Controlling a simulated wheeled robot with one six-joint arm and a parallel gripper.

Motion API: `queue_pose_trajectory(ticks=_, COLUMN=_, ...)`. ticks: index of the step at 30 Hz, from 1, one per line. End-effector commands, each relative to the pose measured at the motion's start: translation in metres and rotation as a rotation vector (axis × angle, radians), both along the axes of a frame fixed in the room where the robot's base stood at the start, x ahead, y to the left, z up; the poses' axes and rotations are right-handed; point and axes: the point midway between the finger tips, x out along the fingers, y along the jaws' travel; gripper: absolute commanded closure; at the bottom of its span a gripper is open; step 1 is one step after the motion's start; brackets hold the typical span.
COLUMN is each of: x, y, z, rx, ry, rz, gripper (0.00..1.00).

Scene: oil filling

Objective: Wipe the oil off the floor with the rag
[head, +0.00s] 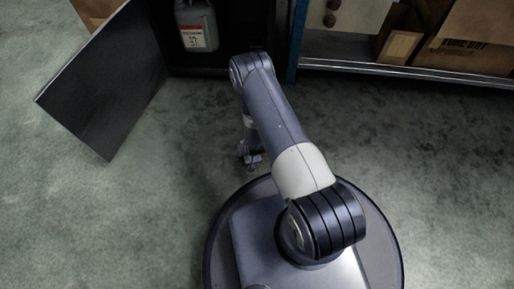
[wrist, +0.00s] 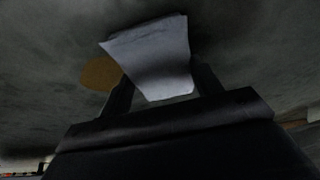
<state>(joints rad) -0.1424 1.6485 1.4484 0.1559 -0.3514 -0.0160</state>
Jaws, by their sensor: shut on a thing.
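The rag (wrist: 155,55) is a pale blue-grey cloth that fills the upper middle of the wrist view. My gripper (wrist: 162,84) is shut on it, with a dark finger on either side of the cloth. A brown-orange oil patch (wrist: 99,73) shows on the floor just left of the rag, partly covered by the rag and the left finger. I cannot tell whether the rag touches the floor. In the head view my gripper (head: 251,158) points down beside my base. The rag and the oil cannot be made out there.
A dark cabinet with an open door (head: 105,85) stands at the back left, with a grey canister (head: 197,27) inside. A shelf (head: 405,70) with cardboard boxes (head: 470,38) is at the back right. The grey floor (head: 100,215) is clear to the left.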

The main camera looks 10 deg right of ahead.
Motion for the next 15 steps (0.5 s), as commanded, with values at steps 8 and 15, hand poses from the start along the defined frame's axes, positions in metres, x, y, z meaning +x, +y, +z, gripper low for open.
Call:
queue_pose_trajectory(ticks=8, x=0.000, y=-0.035, z=0.000, rx=0.000, ry=0.001, rz=-0.008, gripper=0.57)
queue_pose_trajectory(ticks=15, x=0.000, y=-0.073, z=0.000, rx=0.000, ry=0.001, rz=-0.006, gripper=0.57)
